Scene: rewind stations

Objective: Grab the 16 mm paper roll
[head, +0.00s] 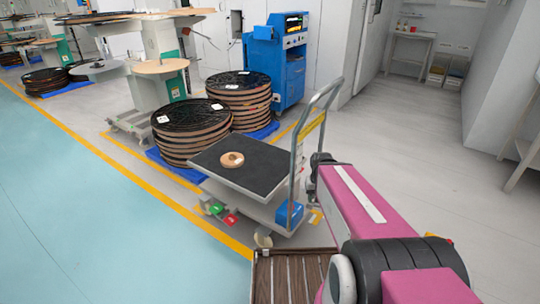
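A small tan paper roll (232,159) lies flat on the dark top of a platform cart (213,181), a little left of the middle of the head view. It has a small hole in its middle. Its width cannot be read from here. It is the only roll on the cart. My pink arm reaches up from the lower right. Its dark end (321,162) is beside the cart's handle, to the right of the roll and apart from it. The fingers cannot be made out, so whether my gripper is open or shut does not show.
The cart's upright metal handle (297,150) stands between my arm and the roll. Stacks of large dark reels (195,147) are behind the cart, near a blue cabinet (291,78). A brown slatted pallet (272,280) lies in front. Grey floor at right is open.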

